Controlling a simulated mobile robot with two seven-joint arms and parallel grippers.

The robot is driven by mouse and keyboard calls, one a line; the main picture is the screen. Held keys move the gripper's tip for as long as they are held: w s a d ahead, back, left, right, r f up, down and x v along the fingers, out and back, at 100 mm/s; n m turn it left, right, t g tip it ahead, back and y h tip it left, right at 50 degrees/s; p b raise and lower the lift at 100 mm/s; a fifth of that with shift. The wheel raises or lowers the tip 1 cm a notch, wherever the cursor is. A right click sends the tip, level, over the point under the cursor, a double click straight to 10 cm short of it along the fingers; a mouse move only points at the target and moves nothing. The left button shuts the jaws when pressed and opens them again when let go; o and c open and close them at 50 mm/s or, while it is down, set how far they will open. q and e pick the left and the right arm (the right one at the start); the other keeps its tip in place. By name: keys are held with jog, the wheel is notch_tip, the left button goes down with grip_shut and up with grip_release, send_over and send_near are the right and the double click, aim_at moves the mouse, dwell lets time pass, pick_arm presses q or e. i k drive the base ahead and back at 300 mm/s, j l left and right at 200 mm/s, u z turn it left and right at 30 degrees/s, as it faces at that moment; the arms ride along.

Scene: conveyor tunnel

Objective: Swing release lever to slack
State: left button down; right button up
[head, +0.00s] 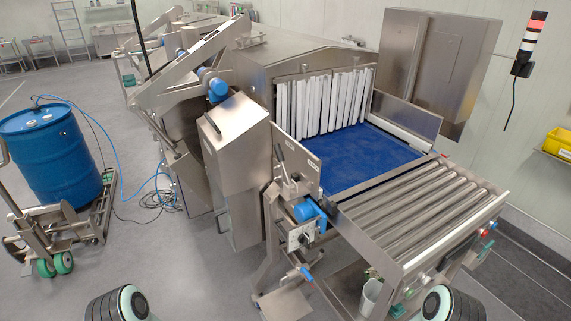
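A lever (280,155) with a dark grip stands on the near side of the conveyor machine, beside the tunnel mouth. Its handle leans slightly to the left, and its base sits near a small bracket. A metal plate (308,163) with small labels, too small to read, is just right of it. I cannot tell whether this is the release lever or which setting it is at. The blue belt (378,157) runs into the tunnel under white strip curtains (322,103). Only rounded parts of my two arms show at the bottom edge; neither gripper is in view.
A roller conveyor (428,212) extends from the belt toward the lower right. A blue motor (308,211) and a box with a dial (300,237) sit below the lever. A blue drum (54,150) on a trolley stands left. Floor between is mostly clear, with a coiled hose (160,198).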

aim_at(277, 148)
jog(key=z, duration=0.45)
jog(key=j+z, duration=0.15)
jog(key=z, duration=0.3)
jog(key=j+z, duration=0.15)
jog(key=z, duration=0.25)
jog(key=j+z, duration=0.1)
jog(key=z, duration=0.35)
jog(key=j+z, duration=0.3)
jog(key=k+j+z, duration=0.15)
jog(key=j+z, duration=0.2)
jog(key=k+j+z, duration=0.1)
jog(key=j+z, duration=0.2)
jog(key=k+j+z, duration=0.15)
jog(key=k+j, duration=0.15)
jog(key=j, duration=0.15)
jog(key=k+j+z, duration=0.2)
jog(key=k+j, duration=0.15)
jog(key=j, duration=0.1)
